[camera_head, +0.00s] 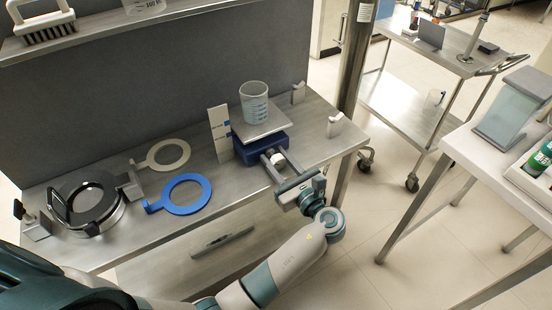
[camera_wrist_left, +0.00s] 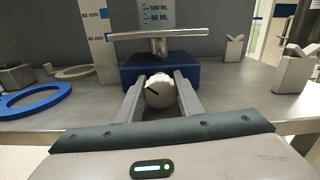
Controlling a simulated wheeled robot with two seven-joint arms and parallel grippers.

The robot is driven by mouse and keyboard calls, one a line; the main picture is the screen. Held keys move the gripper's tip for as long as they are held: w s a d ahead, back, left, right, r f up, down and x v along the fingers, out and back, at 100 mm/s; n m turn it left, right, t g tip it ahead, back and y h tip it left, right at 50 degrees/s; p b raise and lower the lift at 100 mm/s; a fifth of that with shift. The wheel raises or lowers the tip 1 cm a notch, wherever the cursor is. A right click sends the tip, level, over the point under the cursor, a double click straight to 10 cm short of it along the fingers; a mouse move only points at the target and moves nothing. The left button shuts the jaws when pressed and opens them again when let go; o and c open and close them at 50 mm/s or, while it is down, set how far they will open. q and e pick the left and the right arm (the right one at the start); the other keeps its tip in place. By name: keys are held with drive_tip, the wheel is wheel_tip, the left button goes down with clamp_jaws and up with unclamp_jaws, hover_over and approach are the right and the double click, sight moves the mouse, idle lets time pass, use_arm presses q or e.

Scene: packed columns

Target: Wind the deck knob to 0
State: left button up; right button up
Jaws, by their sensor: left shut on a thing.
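The deck (camera_head: 262,124) is a flat grey plate on a short post above a blue base (camera_head: 254,148); its edge also shows in the wrist view (camera_wrist_left: 158,36). A clear beaker (camera_head: 254,103) stands upright on it. A pale round knob (camera_wrist_left: 161,92) with a dark slanted line sits on the base's front. My left gripper (camera_head: 273,163) is shut on the knob, one finger on each side. A white scale (camera_head: 219,134) stands left of the deck, whose edge appears near its 40 mm mark (camera_wrist_left: 97,38). My right gripper is not in view.
A blue ring (camera_head: 184,208), a pale ring (camera_head: 184,153) and a round black-topped device (camera_head: 90,208) lie left on the bench. Two pale holders (camera_head: 335,124) (camera_head: 298,92) stand right of the deck. A shelf with a brush (camera_head: 42,27) hangs above. A cart stands at back right.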

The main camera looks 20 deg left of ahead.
use_arm(q)
drive_tip(key=shift+n, duration=1.4)
drive_tip(key=o, duration=1.1)
drive_tip(key=shift+c, duration=0.2)
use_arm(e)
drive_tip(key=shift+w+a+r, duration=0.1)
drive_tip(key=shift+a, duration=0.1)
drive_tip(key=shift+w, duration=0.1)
